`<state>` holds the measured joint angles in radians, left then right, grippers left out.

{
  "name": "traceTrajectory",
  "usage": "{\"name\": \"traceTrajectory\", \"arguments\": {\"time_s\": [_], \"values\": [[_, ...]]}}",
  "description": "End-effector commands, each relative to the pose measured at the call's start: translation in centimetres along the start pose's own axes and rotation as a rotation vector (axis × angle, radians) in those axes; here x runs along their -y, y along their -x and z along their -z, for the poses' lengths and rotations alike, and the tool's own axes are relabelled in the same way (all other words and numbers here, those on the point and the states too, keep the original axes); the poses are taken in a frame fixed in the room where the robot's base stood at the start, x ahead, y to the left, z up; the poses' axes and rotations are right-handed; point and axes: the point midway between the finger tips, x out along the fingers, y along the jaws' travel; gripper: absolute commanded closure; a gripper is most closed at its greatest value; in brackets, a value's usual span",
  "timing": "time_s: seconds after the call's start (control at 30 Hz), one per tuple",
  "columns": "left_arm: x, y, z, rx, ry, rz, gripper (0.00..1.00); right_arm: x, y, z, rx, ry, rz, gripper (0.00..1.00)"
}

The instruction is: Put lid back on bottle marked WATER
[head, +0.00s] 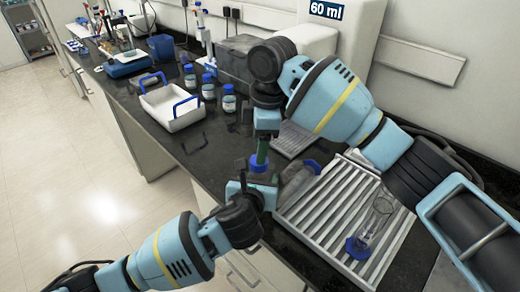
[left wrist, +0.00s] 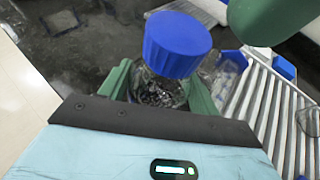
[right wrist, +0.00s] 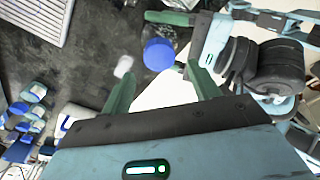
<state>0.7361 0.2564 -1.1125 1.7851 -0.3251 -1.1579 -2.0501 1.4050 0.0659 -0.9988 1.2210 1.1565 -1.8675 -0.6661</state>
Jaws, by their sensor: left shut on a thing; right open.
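My left gripper (head: 254,186) is shut on a clear glass bottle (left wrist: 160,92) above the front of the counter; its green fingers are on both sides of the glass in the left wrist view. A blue lid (left wrist: 177,45) is at the bottle's mouth and looks seated there, though I cannot tell whether it is screwed tight. The lid also shows in the head view (head: 262,164) and the right wrist view (right wrist: 158,54). My right gripper (head: 262,146) is open just above the lid, its fingers apart from it in the right wrist view. No WATER label is readable.
A white slatted rack (head: 318,222) lies to the right, with a clear blue-based glass vessel (head: 376,215) on it. A white tray with blue handles (head: 172,108) and several blue-capped bottles (head: 208,88) stand further back.

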Motion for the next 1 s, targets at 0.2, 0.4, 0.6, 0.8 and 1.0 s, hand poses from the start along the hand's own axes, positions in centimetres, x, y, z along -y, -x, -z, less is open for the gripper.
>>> {"name": "traceTrajectory", "arguments": {"time_s": [0.2, 0.4, 0.6, 0.8, 1.0], "values": [[0.0, 0.0, 0.1, -0.001, 0.0, 0.0, 1.0, 0.0, 0.0, 0.0, 0.0, 0.0, 0.001, 0.39], [0.0, 0.0, 0.1, -0.001, 0.0, 0.0, 1.0, 0.0, 0.1, 0.1, 0.003, 0.052, 0.0, 0.4], [0.0, 0.0, 0.1, -0.001, 0.0, 0.0, 1.0, 0.0, 0.6, 0.3, 0.019, 0.304, 0.002, 0.4], [0.0, 0.0, 0.1, -0.001, 0.0, 0.0, 1.0, 0.1, 1.1, 0.6, 0.038, 0.645, 0.012, 0.4], [0.0, 0.0, 0.1, -0.001, 0.0, 0.0, 1.0, 0.1, 1.6, 0.7, 0.057, 0.984, 0.03, 0.4]]}}
